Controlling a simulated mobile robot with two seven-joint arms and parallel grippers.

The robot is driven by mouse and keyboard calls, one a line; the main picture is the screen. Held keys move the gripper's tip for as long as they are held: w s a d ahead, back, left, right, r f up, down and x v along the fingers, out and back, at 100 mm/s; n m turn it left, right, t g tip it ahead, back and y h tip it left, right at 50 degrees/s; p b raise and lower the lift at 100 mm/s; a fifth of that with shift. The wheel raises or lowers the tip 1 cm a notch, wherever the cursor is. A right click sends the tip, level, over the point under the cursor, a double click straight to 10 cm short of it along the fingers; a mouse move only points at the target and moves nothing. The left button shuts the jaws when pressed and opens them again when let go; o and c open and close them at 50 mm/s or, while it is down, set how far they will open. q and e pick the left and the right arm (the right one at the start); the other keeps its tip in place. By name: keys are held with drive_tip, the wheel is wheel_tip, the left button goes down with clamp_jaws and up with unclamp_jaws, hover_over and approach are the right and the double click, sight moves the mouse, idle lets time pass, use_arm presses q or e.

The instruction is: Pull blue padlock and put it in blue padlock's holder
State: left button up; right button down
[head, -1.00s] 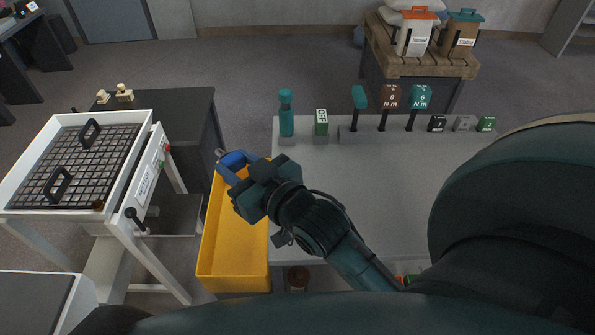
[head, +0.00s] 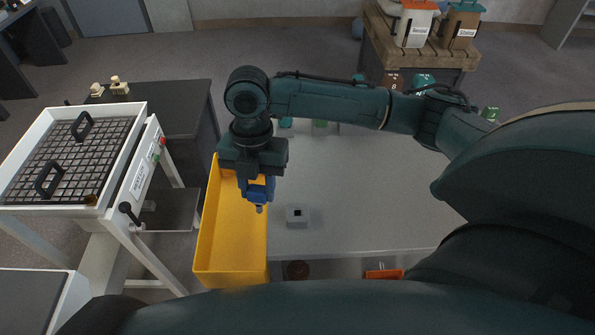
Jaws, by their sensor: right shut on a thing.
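My right gripper (head: 256,178) is shut on the blue padlock (head: 258,193) and points down. The padlock hangs below the fingers, in the air beside the right rim of the yellow bin (head: 230,235). A small grey block (head: 297,218) with a dark square hole in its top stands on the grey table, just right of the padlock. It looks like a holder, but I cannot read any mark on it. The gripper hides part of the padlock. My left gripper is not in view.
The grey table (head: 370,190) is clear around the block. My right arm hides most of the items along its back edge. A white machine with a black grid (head: 75,160) stands at the left. Bins (head: 414,28) stand on a wooden pallet at the back.

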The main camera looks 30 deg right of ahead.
drive_tip(key=s+d+r+n+t+h, duration=0.1)
drive_tip(key=s+d+n, duration=0.1)
drive_tip(key=d, duration=0.5)
drive_tip(key=shift+d+r+n, duration=0.25)
drive_tip(key=shift+d+n, duration=0.05)
drive_tip(key=shift+d, duration=0.05)
drive_tip(key=shift+s+f+b, duration=0.1)
drive_tip(key=shift+f+b, duration=0.3)
drive_tip(key=shift+f, duration=2.4)
drive_tip(key=shift+a+p, duration=0.1)
drive_tip(key=shift+p, duration=0.5)
